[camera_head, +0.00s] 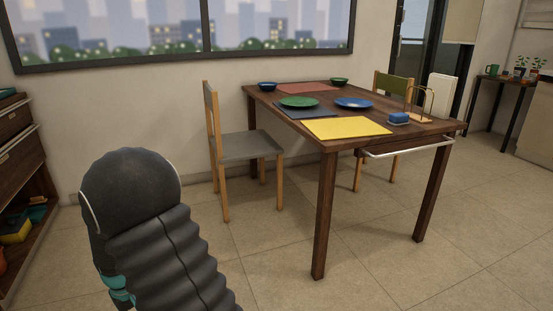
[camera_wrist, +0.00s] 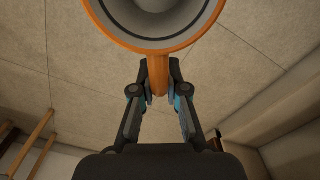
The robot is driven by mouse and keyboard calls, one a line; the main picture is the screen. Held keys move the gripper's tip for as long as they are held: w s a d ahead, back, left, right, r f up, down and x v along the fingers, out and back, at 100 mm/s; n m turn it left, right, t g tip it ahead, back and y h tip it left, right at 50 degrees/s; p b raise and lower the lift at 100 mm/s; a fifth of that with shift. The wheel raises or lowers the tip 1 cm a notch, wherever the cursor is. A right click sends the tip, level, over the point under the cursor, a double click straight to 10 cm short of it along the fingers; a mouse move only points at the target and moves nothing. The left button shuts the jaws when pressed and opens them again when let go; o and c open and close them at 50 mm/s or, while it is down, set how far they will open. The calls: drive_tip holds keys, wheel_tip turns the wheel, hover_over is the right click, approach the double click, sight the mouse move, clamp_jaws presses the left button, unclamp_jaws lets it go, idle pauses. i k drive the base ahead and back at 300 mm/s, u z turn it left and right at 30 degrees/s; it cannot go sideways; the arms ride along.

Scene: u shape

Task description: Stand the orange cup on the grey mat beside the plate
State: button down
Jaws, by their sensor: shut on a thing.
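The orange cup (camera_wrist: 150,47) fills the top of the wrist view, cut off by the frame edge. Its grey inside faces the camera. My gripper (camera_wrist: 159,92) is shut on the cup's handle, a finger on each side, with tiled floor behind. The cup and gripper do not show in the head view. On the wooden table, a dark grey mat (camera_head: 310,114) lies toward the left side. A green plate (camera_head: 299,102) sits at the mat's back edge, and a blue plate (camera_head: 354,103) lies to its right.
Shelves (camera_head: 22,150) stand far left. Floor in front is open.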

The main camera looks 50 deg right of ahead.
sight(320, 113)
drive_tip(key=z, duration=1.75)
